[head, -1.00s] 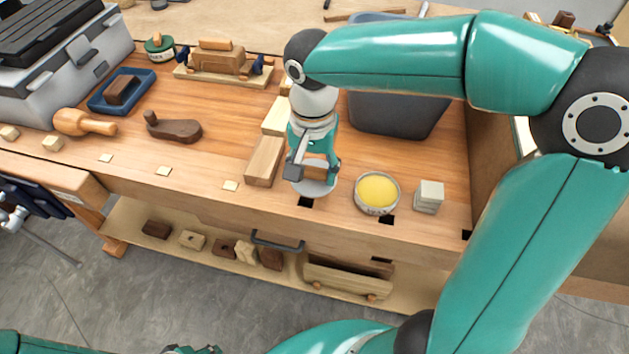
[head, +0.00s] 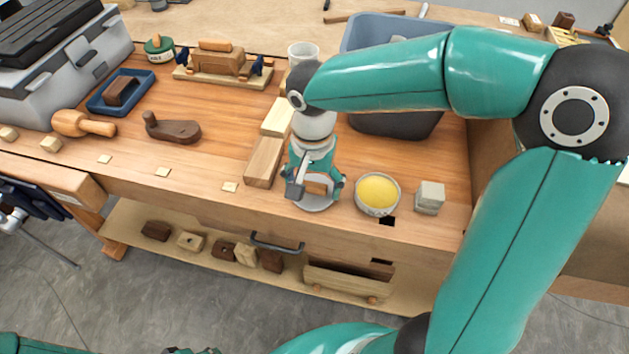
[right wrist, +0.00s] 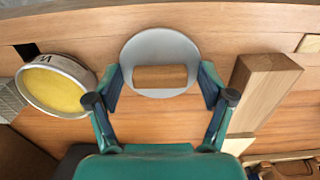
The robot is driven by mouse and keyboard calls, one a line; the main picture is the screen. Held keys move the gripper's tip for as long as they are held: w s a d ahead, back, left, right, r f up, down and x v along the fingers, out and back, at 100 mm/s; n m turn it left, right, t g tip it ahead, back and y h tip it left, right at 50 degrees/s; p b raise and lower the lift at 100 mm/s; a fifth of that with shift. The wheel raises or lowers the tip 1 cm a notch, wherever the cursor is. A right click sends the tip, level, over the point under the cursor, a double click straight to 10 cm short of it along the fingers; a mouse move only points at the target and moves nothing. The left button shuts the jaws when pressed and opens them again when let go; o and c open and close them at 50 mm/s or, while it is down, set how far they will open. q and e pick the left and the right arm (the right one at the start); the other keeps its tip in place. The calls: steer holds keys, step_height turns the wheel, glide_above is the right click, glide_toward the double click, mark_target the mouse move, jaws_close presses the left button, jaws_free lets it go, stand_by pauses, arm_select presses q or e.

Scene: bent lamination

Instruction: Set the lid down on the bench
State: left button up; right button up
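The lid is a pale grey disc with a wooden block handle. In the head view the lid (head: 316,207) lies flat near the bench's front edge, partly hidden by my gripper. In the right wrist view the lid (right wrist: 160,50) shows whole. My right gripper (head: 316,188) is just above it and open, its fingers on either side of the handle with gaps; it also shows in the right wrist view (right wrist: 161,82). The open tin of yellow wax (head: 377,193) stands to the lid's right on the bench (head: 225,150). Only a bit of my left gripper (head: 190,351) shows at the bottom edge.
A pale block stack (head: 430,197) stands right of the tin. A wooden block (head: 264,160) lies close left of the lid. A grey bin (head: 395,122) stands behind, under my right arm. A whitish cup (head: 303,53) is at the back.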

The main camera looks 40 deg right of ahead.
mark_target(313, 186)
step_height(313, 186, up, 12)
steer(key=p, duration=0.1)
steer(key=shift+r, duration=0.15)
stand_by(0.5)
stand_by(0.4)
